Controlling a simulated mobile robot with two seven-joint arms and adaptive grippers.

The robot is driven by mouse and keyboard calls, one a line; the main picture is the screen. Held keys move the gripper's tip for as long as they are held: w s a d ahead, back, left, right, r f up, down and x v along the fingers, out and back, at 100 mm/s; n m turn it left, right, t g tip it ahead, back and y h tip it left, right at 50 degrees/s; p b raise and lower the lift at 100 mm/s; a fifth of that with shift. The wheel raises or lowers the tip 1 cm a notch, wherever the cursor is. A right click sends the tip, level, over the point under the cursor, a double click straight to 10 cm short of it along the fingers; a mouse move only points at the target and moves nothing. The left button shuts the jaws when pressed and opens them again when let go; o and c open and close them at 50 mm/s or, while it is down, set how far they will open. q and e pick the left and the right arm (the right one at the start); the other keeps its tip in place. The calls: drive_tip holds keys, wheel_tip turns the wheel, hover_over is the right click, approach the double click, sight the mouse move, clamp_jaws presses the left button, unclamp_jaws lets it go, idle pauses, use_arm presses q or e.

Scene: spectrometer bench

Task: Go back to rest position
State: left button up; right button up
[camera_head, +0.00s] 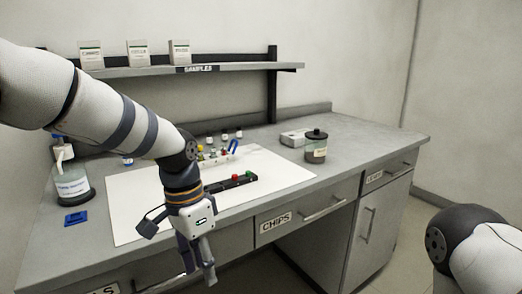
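My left arm reaches in from the left across the bench. My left gripper (198,266) hangs pointing down in front of the bench's front edge, before the drawers. Its two fingers look apart, with nothing seen between them. Of my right arm only a link shows at the lower right; its gripper is out of view.
The grey bench (375,139) carries a white mat (128,205), a black block with red and green buttons (232,184), a dark-lidded jar (316,146), a wash bottle (72,184) and a blue item (75,218). A shelf (226,67) holds three boxes. Floor is free at right.

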use_arm(q)
drive_tip(key=s+a+f+n, duration=0.2)
drive_tip(key=s+f+n, duration=0.1)
drive_tip(key=s+f, duration=0.75)
drive_tip(key=s+a+f+n, duration=0.25)
drive_tip(key=s+f, duration=0.55)
drive_tip(key=f, duration=0.5)
drive_tip(key=s+a+f+n, duration=0.1)
drive_tip(key=s+a+n, duration=0.1)
drive_tip(key=s, duration=0.6)
drive_tip(key=s+a+n+y, duration=0.1)
drive_tip(key=s+a, duration=0.3)
drive_tip(key=s, duration=0.5)
drive_tip(key=shift+a+f+n+g, duration=0.3)
drive_tip(key=shift+a+f+n, duration=0.1)
drive_tip(key=shift+n, duration=0.25)
